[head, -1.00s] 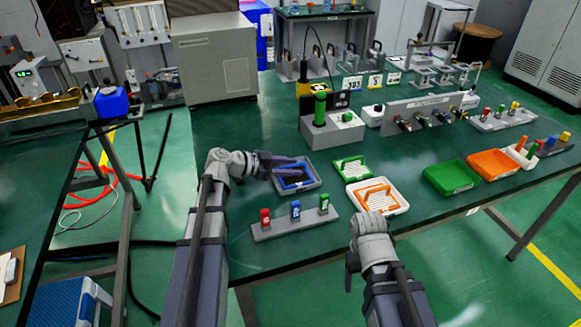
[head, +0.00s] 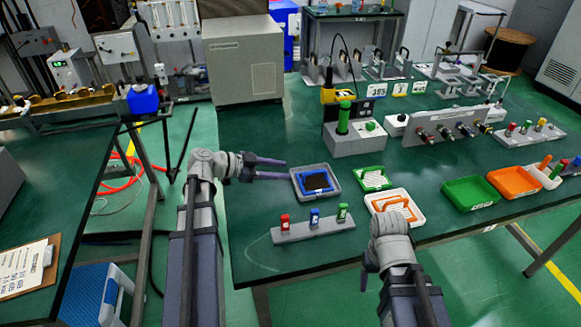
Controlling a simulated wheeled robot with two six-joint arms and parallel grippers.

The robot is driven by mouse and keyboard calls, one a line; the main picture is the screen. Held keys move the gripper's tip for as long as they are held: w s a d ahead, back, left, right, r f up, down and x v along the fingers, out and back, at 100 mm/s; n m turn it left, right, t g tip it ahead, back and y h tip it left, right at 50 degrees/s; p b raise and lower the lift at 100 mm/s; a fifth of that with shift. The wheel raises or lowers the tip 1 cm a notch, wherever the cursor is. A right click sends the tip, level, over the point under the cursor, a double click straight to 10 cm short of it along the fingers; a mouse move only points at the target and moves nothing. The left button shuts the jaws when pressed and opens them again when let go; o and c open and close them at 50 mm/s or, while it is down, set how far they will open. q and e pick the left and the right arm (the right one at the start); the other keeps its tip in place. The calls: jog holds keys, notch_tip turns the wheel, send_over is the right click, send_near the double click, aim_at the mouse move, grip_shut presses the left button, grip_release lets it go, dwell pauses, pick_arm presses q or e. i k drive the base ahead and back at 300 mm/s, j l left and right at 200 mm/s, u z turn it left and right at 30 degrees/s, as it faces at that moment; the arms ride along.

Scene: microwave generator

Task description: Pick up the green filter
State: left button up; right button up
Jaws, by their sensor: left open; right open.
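The green filter (head: 374,180) is a green frame around a white pleated panel, lying flat on the green table just right of the blue-framed filter (head: 316,182) in its grey tray. My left gripper (head: 286,169) is left of that grey tray, its dark fingers pointing right, open and apart from the green filter. My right gripper (head: 365,275) is low at the table's front edge, below the orange-framed filter (head: 397,207); its fingers are mostly hidden by its own wrist.
A grey rack (head: 314,229) with red, blue and green pieces stands in front. A grey device (head: 355,138) with a green cylinder stands behind the filters. Green (head: 470,193) and orange (head: 513,181) bins lie to the right.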

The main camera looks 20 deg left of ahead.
aim_at(369, 179)
jog(key=i+l, duration=0.1)
jog(key=l, duration=0.25)
jog(key=i+l, duration=0.15)
jog(key=l, duration=0.25)
jog(key=i+l, duration=0.1)
jog(key=l, duration=0.25)
jog(key=i+l, duration=0.1)
jog(key=l, duration=0.3)
jog(key=i+l+u, duration=0.1)
jog(key=l, duration=0.25)
